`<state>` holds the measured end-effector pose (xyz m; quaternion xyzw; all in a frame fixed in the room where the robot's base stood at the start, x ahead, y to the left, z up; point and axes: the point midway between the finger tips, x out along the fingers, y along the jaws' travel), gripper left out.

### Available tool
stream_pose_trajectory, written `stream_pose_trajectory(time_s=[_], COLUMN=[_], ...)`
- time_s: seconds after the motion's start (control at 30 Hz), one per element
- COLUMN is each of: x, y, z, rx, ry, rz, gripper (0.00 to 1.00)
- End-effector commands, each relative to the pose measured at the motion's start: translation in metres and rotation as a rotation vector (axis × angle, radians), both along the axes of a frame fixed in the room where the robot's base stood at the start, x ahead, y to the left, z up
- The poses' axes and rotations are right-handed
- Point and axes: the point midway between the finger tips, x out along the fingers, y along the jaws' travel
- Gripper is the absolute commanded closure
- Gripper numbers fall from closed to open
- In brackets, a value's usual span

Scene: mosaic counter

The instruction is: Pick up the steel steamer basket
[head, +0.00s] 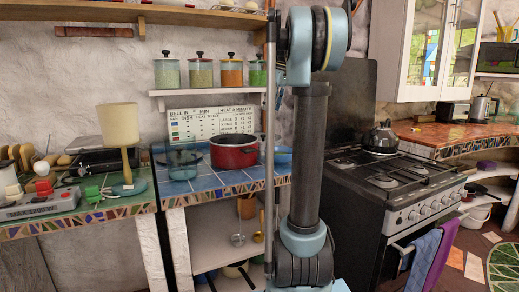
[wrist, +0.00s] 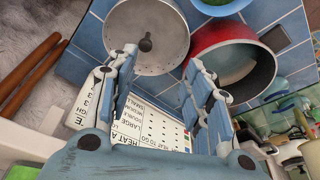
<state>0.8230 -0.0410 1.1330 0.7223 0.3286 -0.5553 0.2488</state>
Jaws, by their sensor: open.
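The steel steamer basket (wrist: 146,35) shows in the wrist view at top centre as a round grey bowl with a dark knob or post in its middle. Its upper edge is cut off. My gripper (wrist: 161,60) is open and empty, with its two fingers apart. The fingertips overlap the basket's lower side in the picture; I cannot tell whether they touch it. In the head view my gripper does not show, and I cannot make out the steel basket with certainty.
A red pot (wrist: 232,62) is close beside the basket; it also shows in the head view (head: 234,151) on the blue-tiled counter (head: 222,181). A see-through bowl (head: 182,165) stands left of it. A printed sign (wrist: 150,122) shows between my fingers. The stove (head: 400,195) is at right.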

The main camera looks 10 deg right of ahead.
Motion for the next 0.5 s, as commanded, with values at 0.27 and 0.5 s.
stream_pose_trajectory(time_s=[0.27, 0.5], x=[0.02, 0.027], y=[0.004, 0.019], z=[-0.001, -0.041], rx=[0.003, 0.003], ry=[-0.009, -0.009], rz=[0.048, 0.055], gripper=[0.54, 0.54])
